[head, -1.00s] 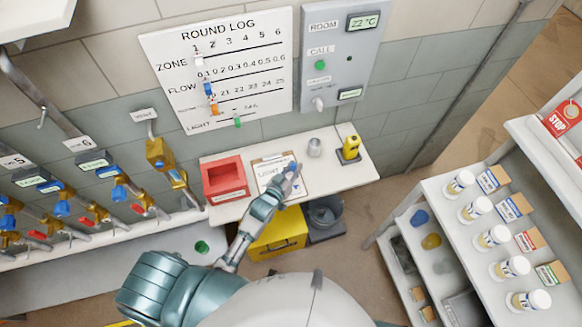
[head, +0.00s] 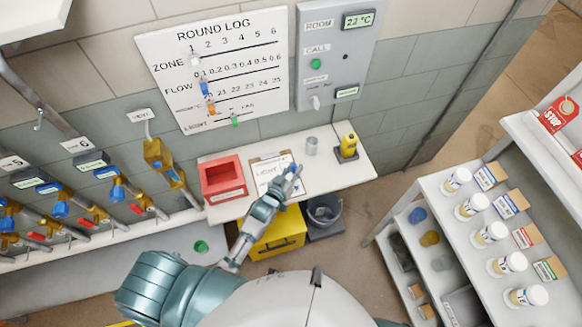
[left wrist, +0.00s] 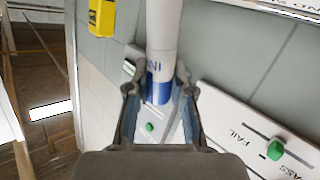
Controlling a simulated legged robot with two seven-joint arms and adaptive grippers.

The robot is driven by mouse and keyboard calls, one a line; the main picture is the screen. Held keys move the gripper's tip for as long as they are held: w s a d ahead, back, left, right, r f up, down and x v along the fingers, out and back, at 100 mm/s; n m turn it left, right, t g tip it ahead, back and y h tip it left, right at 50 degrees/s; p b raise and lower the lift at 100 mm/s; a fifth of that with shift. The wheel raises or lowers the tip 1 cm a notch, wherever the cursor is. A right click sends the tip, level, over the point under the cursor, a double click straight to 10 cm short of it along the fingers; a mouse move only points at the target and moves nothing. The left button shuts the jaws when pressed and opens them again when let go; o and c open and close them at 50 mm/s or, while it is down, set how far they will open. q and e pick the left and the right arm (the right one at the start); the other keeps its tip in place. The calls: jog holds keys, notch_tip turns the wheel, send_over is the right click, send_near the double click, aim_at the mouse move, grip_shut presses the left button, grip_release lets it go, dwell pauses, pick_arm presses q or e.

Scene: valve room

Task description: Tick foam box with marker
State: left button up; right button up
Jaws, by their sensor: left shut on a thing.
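My left gripper (head: 289,180) is over the right part of a clipboard with a white sheet (head: 266,174) on the white shelf table. Its fingers are shut on a white marker with a blue band (left wrist: 164,50), seen clearly in the left wrist view between the fingers (left wrist: 160,100). In the head view only a small blue part of the marker shows. I cannot tell whether the marker touches the sheet. Most print on the sheet is too small to read, and I cannot pick out a foam box on it. My right gripper is not in view.
A red tray (head: 223,186) stands left of the clipboard. A yellow bin (head: 280,236) and a dark bucket (head: 323,213) are below. The round log board (head: 215,60) hangs behind.

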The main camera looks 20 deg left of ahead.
pick_arm(q)
jog(key=shift+d, duration=0.1)
jog(key=shift+a, duration=0.45)
jog(key=shift+w+a+p, duration=0.25)
jog(key=shift+a+p, duration=0.1)
jog(key=shift+a, duration=0.3)
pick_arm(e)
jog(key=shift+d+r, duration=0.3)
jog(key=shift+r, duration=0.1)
pick_arm(q)
jog(key=shift+d, duration=0.4)
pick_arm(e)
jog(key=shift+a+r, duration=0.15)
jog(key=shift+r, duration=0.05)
pick_arm(q)
jog(key=shift+s+p, duration=0.3)
jog(key=shift+p, duration=0.1)
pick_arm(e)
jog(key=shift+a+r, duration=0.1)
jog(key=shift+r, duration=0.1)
pick_arm(q)
jog(key=shift+s+a, duration=0.2)
jog(key=shift+a, duration=0.05)
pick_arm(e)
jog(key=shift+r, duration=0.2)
